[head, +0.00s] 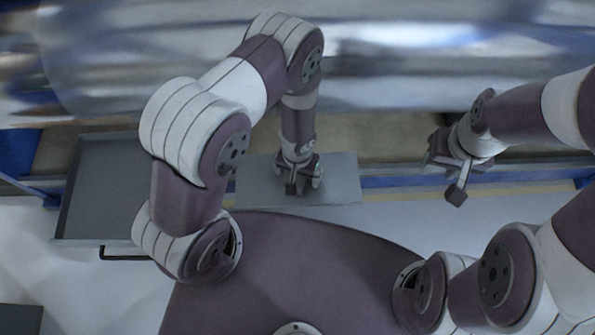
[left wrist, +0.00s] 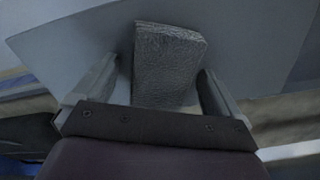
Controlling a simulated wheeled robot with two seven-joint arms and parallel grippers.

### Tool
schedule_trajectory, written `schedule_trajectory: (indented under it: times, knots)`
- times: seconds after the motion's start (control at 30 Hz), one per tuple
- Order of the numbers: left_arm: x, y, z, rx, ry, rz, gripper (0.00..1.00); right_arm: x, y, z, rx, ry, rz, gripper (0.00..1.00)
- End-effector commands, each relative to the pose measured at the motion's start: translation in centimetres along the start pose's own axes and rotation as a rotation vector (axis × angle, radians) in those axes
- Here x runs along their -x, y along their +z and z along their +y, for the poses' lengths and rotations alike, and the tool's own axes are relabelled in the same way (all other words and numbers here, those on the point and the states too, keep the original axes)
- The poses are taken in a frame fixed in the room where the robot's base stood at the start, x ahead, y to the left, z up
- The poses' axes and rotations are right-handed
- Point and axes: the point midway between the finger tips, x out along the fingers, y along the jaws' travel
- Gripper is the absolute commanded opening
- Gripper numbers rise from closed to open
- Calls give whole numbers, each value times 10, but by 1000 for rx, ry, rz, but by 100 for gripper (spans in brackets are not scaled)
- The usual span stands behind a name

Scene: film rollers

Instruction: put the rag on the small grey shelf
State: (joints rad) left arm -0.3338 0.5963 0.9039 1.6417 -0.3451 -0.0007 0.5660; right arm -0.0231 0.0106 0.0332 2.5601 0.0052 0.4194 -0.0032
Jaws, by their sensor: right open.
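The rag (left wrist: 168,65) is a grey, textured, block-like piece. It shows in the left wrist view between the two fingers of my left gripper (left wrist: 160,75), with a narrow gap at the left finger. I cannot tell whether the fingers press on it. Behind it is a plain grey surface (left wrist: 75,45). In the head view my left gripper (head: 298,184) points down over a small grey shelf (head: 338,182), and the rag cannot be made out there. My right gripper (head: 450,172) is open and empty, to the right of the shelf.
A grey tray-like surface (head: 105,190) with a raised rim and a dark handle is at the left. A large shiny metallic roller (head: 420,55) spans the back. A blue beam (head: 395,181) runs beside the shelf. Pale floor (head: 400,215) lies clear at the front.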

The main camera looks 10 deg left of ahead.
Motion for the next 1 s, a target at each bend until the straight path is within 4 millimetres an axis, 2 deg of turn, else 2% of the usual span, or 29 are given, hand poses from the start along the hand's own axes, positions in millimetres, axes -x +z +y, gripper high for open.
schedule_trajectory:
  times: [0.2, 0.37, 0.6, 0.7, 0.87, 0.93, 0.97, 1.0]
  knots:
    - [1, 0, 0, 0, 0, 0, 98, 1, 0, 0, 0, 0, 0, 43]
    - [21, -1, 0, 0, 0, 1, 98, 14, -2, 0, 0, 0, 0, 43]
    - [87, 0, 0, 0, 0, 1, 98, 50, -6, 0, 0, 0, 0, 43]
    - [108, 0, 0, 1, 0, 0, 98, 62, -7, 0, 0, 0, 0, 43]
    - [128, -2, -2, 2, -1, 4, 98, 70, -8, 0, 0, 0, 0, 43]
    - [158, -11, -12, 18, -7, 29, 98, 71, -8, 0, 0, 0, 0, 43]
    - [180, -15, -21, 28, -12, 43, 98, 70, -8, 0, 0, 0, 0, 43]
    - [212, -16, -35, 44, -18, 62, 98, 70, -8, 0, 0, 0, 0, 43]
